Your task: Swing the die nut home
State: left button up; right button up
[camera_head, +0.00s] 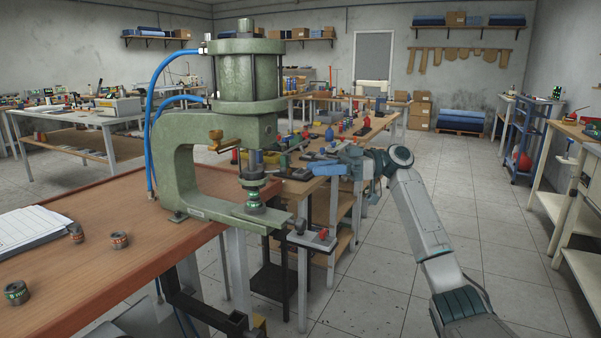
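The green pneumatic press (182,165) stands upright on the brown bench. A brass-coloured part with a short lever (216,140) sticks out from the front of its frame. Under its ram sits a small dark and green die piece (253,201) on the press's flat lower arm. I cannot tell which of these is the die nut. My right gripper (330,168) is right of the press, apart from it and over the gap beside the bench. Its blue finger area points left, and the finger opening is not clear. My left gripper is not in view.
The wooden bench (110,235) bears a paper pad (30,228) and three small labelled cylinders (17,293). Blue air hoses (150,120) loop left of the press. A small grey stand (312,238) with a red knob is near the press's tip. Floor (350,300) is clear at right.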

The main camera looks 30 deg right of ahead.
jog(key=shift+v, duration=1.2)
